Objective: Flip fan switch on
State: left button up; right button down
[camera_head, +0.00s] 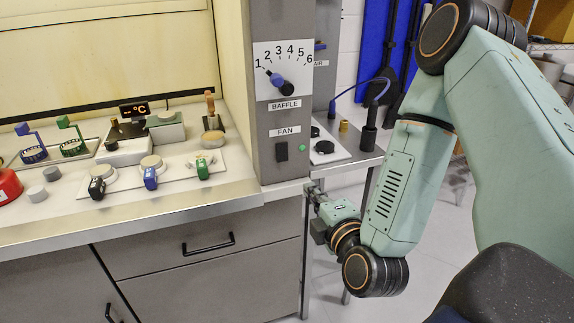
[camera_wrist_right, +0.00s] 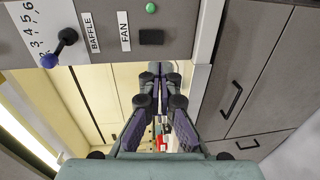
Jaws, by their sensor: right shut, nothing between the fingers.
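The fan switch (camera_head: 281,152) is a small black rocker on the grey fume hood post, below the white FAN label (camera_head: 285,131). A green light (camera_head: 302,147) sits to its right. In the right wrist view the switch (camera_wrist_right: 151,37) shows sideways at the top, beside its label. I cannot tell which way the rocker is set. My right gripper (camera_head: 311,190) is below and slightly right of the switch, apart from it, near the counter's right corner. In the right wrist view its fingers (camera_wrist_right: 155,69) are shut together and empty. My left gripper is not in view.
Above the switch is the baffle dial (camera_head: 280,83) with its blue-tipped knob. The counter edge (camera_head: 130,216) and drawers lie below. Valves and hotplates fill the counter to the left. A side shelf (camera_head: 345,165) with black fittings stands to the right of the post.

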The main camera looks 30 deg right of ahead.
jog(key=b, duration=0.2)
send_near(283, 160)
jog(key=x, duration=0.7)
jog(key=shift+r, duration=0.1)
jog(key=shift+s, duration=0.1)
jog(key=shift+w+d+f+b, duration=0.1)
jog(key=shift+w+f+b, duration=0.2)
jog(key=shift+b, duration=0.25)
jog(key=shift+w+r+t, duration=0.1)
jog(key=shift+r+t, duration=0.1)
jog(key=shift+t, duration=0.1)
